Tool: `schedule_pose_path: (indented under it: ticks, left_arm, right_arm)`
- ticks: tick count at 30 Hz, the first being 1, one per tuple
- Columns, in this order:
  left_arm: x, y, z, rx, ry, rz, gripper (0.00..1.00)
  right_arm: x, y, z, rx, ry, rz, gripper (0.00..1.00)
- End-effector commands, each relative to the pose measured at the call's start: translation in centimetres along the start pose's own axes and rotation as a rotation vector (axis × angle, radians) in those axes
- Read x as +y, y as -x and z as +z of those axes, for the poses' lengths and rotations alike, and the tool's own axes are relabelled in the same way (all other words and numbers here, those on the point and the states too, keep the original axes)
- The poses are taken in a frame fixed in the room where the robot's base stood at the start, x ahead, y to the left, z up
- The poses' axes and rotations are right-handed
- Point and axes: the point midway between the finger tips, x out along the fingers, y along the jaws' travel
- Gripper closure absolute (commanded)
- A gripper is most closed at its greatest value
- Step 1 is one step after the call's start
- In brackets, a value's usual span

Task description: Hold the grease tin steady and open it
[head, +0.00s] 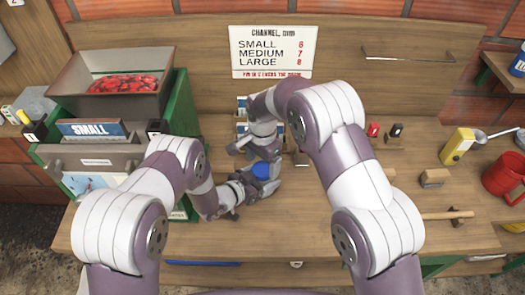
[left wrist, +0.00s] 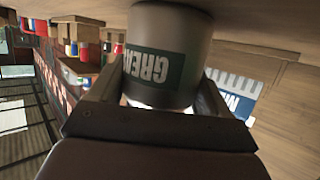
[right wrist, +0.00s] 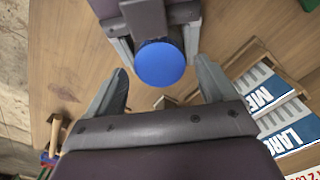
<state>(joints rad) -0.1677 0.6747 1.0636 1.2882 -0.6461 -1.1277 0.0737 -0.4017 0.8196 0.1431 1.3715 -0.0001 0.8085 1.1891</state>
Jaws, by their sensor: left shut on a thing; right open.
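The grease tin (left wrist: 165,50) is a grey cylinder with a dark green label, upside down in the tilted left wrist view. Its blue lid (head: 262,169) is on top and shows as a full blue disc in the right wrist view (right wrist: 160,63). My left gripper (head: 255,188) is shut on the tin's body, one finger on each side, at the bench. My right gripper (head: 254,150) is open above the lid, pointing down. In the right wrist view its fingers lie on either side of the lid, with gaps. I cannot tell its exact height above the lid.
Size cards (right wrist: 289,124) in a wooden rack stand close behind the tin. The green pulper with a hopper (head: 125,82) of red cherries is at left. A mallet (head: 447,214), yellow box (head: 457,146) and red mug (head: 504,176) are at right.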

Motion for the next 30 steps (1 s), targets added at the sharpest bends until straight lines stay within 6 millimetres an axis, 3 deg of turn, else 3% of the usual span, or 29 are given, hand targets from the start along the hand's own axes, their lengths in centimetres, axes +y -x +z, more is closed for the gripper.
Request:
schedule_pose_path:
  ticks: [4, 11, 12, 17, 18, 23, 30]
  left_arm:
    - [-0.02, -0.01, -0.09, 0.002, -0.001, 0.000, 1.00]
    - [-0.02, -0.01, -0.09, 0.002, -0.001, 0.000, 1.00]
    - [-0.02, -0.01, -0.09, 0.002, -0.001, 0.000, 1.00]
    - [-0.02, -0.01, -0.09, 0.002, -0.001, 0.000, 1.00]
    - [-0.02, -0.01, -0.09, 0.002, -0.001, 0.000, 1.00]
    - [-0.01, -0.01, -0.08, 0.002, -0.001, 0.000, 1.00]
    - [0.00, -0.01, -0.07, 0.002, -0.001, 0.000, 1.00]
  right_arm:
    - [0.01, -1.33, 0.00, 0.000, 0.001, 0.000, 0.16]
    - [-0.01, -1.52, 0.00, 0.000, 0.002, -0.001, 0.16]
    - [-0.01, -1.52, 0.00, 0.000, 0.002, -0.001, 0.19]
    - [-0.01, -1.50, 0.00, 0.000, 0.002, -0.001, 0.71]
    - [-0.01, -1.49, 0.00, 0.000, 0.002, -0.001, 0.74]
    - [-0.02, -1.48, -0.01, 0.000, 0.022, -0.001, 0.74]
    - [-0.04, -1.41, -0.02, 0.001, 0.493, -0.002, 0.74]
